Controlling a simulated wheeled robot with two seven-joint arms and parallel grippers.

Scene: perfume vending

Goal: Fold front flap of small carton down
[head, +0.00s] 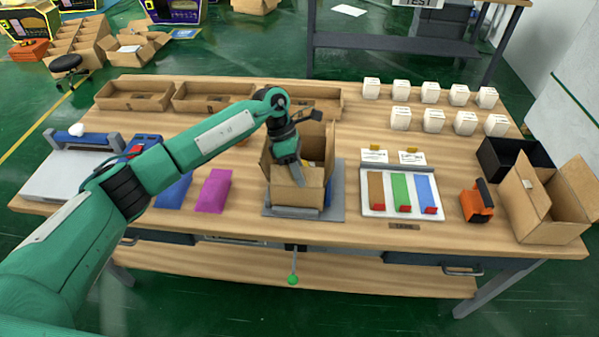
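The small carton (312,193) is an open brown cardboard box. It stands on a grey plate (335,205) near the front middle of the table. Its back flap stands up behind my arm. My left gripper (297,176) reaches down from above at the carton's front side, with a grey finger pointing down near the front panel. I cannot tell whether it touches the flap or whether its fingers are apart. My wrist hides much of the carton's inside and left side. My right gripper is not in view.
Shallow cardboard trays (200,97) line the back. White cartons (433,120) stand at the back right. A white tray with coloured strips (400,192), an orange device (477,202) and a larger open box (547,205) lie right. A magenta packet (214,191) lies left.

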